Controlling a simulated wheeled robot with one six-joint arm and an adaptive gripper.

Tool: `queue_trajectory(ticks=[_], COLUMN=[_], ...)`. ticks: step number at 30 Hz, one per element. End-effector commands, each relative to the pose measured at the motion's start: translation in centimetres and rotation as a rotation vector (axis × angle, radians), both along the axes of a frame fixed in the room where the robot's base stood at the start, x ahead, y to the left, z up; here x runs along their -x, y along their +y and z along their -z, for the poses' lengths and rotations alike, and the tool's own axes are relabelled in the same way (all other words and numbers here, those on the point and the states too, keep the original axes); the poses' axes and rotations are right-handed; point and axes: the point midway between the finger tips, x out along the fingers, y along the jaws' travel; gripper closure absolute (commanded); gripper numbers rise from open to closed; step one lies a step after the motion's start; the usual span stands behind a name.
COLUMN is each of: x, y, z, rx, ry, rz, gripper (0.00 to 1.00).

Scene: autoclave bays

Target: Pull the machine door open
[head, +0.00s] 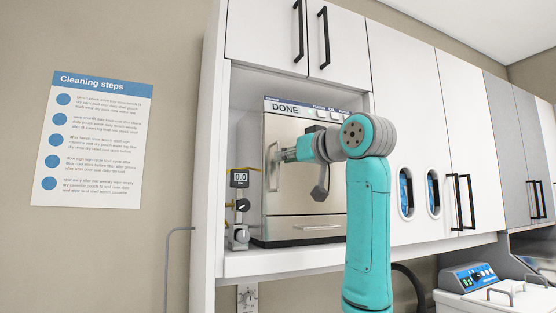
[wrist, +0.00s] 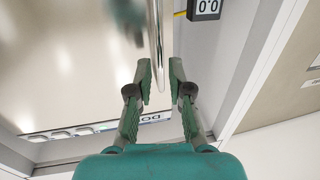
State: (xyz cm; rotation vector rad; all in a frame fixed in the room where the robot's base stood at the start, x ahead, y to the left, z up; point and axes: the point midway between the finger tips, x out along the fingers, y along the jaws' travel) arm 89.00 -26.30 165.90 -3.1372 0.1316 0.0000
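The machine (head: 288,228) stands in an open bay of the white cabinet, with "DONE" on its top display. Its shiny metal door (head: 280,190) looks shut. The door's upright bar handle (wrist: 157,28) shows in the wrist view, reaching down between my fingertips. My gripper (wrist: 162,70) is open, with one finger on each side of the bar. In the head view my gripper (head: 281,155) is at the door's left side, and my arm hides much of the door.
A gauge reading 0.0 (head: 239,179) with a valve (head: 242,205) stands just left of the machine; the gauge also shows in the wrist view (wrist: 207,8). The cabinet's side wall is close beyond it. Cabinet doors (head: 405,130) are right of the bay.

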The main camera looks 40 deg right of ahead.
Motion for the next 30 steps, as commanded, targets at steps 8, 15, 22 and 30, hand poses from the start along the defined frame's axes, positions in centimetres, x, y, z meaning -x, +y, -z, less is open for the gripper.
queue_trajectory(ticks=[8,15,22,30], x=[-3.1,-3.5,-3.5,-3.5], y=[-0.2,-0.3,-0.3,-0.3], z=[0.0,0.0,0.0,0.0], rx=[0.0,0.001,0.0,0.0], ry=[0.001,0.0,0.0,0.0], rz=[0.0,0.0,0.0,0.0], gripper=[0.81,0.81,1.0,1.0])
